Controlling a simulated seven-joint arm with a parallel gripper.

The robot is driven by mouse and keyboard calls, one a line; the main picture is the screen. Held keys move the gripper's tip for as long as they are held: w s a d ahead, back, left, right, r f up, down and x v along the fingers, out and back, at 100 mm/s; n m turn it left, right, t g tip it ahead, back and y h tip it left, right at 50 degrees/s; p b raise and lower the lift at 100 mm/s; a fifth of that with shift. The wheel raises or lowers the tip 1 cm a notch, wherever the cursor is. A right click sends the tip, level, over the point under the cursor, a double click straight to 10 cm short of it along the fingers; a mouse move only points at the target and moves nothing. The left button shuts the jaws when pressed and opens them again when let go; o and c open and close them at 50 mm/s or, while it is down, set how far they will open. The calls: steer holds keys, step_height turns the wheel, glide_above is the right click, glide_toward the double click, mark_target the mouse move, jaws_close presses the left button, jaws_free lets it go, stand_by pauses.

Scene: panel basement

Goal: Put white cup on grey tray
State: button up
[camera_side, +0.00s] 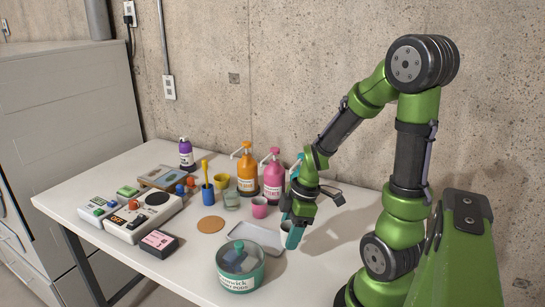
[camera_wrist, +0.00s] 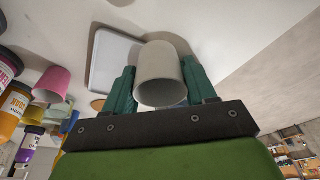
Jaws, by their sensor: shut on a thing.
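The white cup (camera_wrist: 160,75) is between the two teal fingers of my gripper (camera_wrist: 158,88) in the wrist view, with its open mouth facing the camera. My gripper is shut on it. In the side view the cup (camera_side: 286,225) is mostly hidden by my gripper (camera_side: 293,232). The grey tray (camera_side: 257,238) lies flat on the white table, just left of my gripper. The tray also shows in the wrist view (camera_wrist: 108,62), beyond and to the left of the cup. I see nothing on the tray. I cannot tell how high the cup is above the table.
A pink cup (camera_side: 260,207) and a glass (camera_side: 231,200) stand behind the tray. Orange (camera_side: 247,172) and pink (camera_side: 273,178) pump bottles stand farther back. A teal-lidded jar (camera_side: 240,267) stands in front of the tray. A cork coaster (camera_side: 211,224) lies to its left.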

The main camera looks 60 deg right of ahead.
steer(key=shift+a+f+n, duration=0.2)
steer(key=shift+a+n, duration=0.4)
steer(key=shift+a, duration=0.2)
steer(key=shift+w+d, duration=0.1)
steer(key=shift+w, duration=0.1)
steer(key=w+d, duration=0.1)
steer(key=w, duration=0.4)
steer(key=w+d+f, duration=0.1)
steer(key=w+d, duration=0.1)
steer(key=w, duration=0.3)
steer(key=w+d, duration=0.1)
steer(key=w, duration=0.3)
steer(key=shift+w+d+f, duration=0.3)
steer(key=shift+w+d, duration=0.1)
steer(key=shift+f, duration=1.7)
steer(key=shift+f, duration=0.15)
steer(key=o, duration=1)
steer(key=shift+o, duration=0.2)
